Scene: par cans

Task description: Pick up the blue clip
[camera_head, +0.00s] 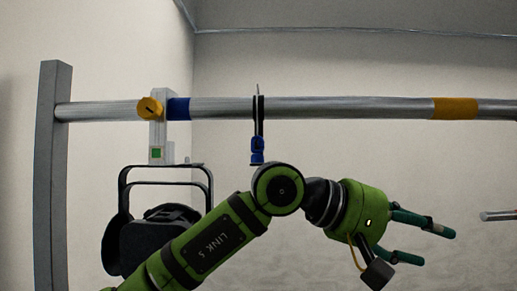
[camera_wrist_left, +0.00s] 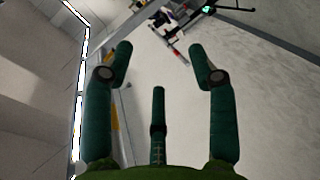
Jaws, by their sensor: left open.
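The blue clip (camera_head: 257,150) hangs at the lower end of a black strap looped over the horizontal metal bar (camera_head: 340,108). It is just above my left arm's elbow joint in the head view. My left gripper (camera_head: 434,246) is open and empty, well to the right of the clip and lower, with its fingers pointing right. In the left wrist view my gripper's green fingers (camera_wrist_left: 159,58) are spread with nothing between them. I cannot make out the clip in that view. My right gripper is not in view.
The bar carries a blue band (camera_head: 178,109) and a yellow band (camera_head: 455,108). A par can (camera_head: 160,238) in a black yoke hangs from a clamp (camera_head: 157,128) with a yellow knob. A grey post (camera_head: 50,180) stands left. A metal rod end (camera_head: 498,215) shows at the right edge.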

